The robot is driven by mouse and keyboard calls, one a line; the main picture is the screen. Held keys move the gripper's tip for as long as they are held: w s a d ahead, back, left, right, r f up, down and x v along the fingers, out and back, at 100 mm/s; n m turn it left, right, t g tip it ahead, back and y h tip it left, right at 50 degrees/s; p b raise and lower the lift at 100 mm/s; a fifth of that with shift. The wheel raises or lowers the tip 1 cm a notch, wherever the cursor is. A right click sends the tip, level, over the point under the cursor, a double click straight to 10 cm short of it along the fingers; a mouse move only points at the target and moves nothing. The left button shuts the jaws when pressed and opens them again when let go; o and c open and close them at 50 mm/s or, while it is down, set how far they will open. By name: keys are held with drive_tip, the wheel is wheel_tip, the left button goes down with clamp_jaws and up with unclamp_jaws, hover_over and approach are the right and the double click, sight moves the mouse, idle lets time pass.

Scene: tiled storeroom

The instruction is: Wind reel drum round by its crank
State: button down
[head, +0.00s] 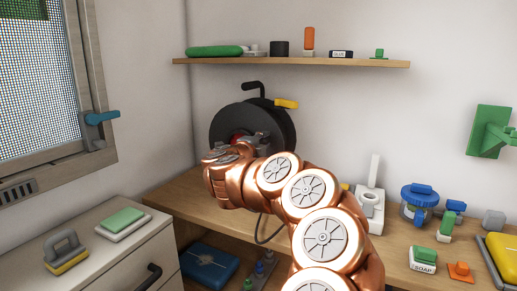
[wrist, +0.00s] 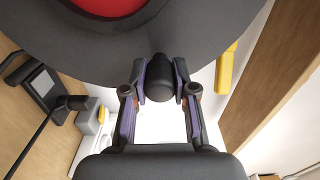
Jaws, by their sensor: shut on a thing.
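The reel (head: 222,122) stands on the wooden bench against the wall, a large black drum with a red centre (wrist: 105,5) and a black carrying handle (head: 252,86) on top. A yellow lever (head: 287,103) sticks out at its upper right and also shows in the wrist view (wrist: 227,69). My gripper (wrist: 161,82) is at the drum's front face, its two purple-padded fingers shut on the black crank knob (wrist: 160,66). In the head view my gripper (head: 256,139) is partly hidden by my arm, and the knob cannot be made out there.
A shelf (head: 350,63) with small items hangs above the reel. A window with a blue handle (head: 100,117) is at the left, over a drawer cabinet (head: 90,255).

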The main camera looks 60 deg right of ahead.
drive_tip(key=shift+s+f+m+b, duration=0.15)
drive_tip(key=shift+f+m+b, duration=0.35)
drive_tip(key=shift+f, duration=0.4)
drive_tip(key=shift+s+f+b, duration=0.15)
drive_tip(key=shift+f+b, duration=0.35)
drive_tip(key=shift+b, duration=0.05)
drive_tip(key=shift+s+f+b, duration=0.15)
drive_tip(key=shift+f+b, duration=0.35)
drive_tip(key=shift+w+f+b, duration=0.1)
drive_tip(key=shift+f+b, duration=0.8)
drive_tip(key=shift+f, duration=0.55)
drive_tip(key=c, duration=0.9)
unclamp_jaws()
drive_tip(key=a, duration=0.4)
drive_tip(key=s+a, duration=0.1)
drive_tip(key=a, duration=0.7)
drive_tip(key=shift+s, duration=0.2)
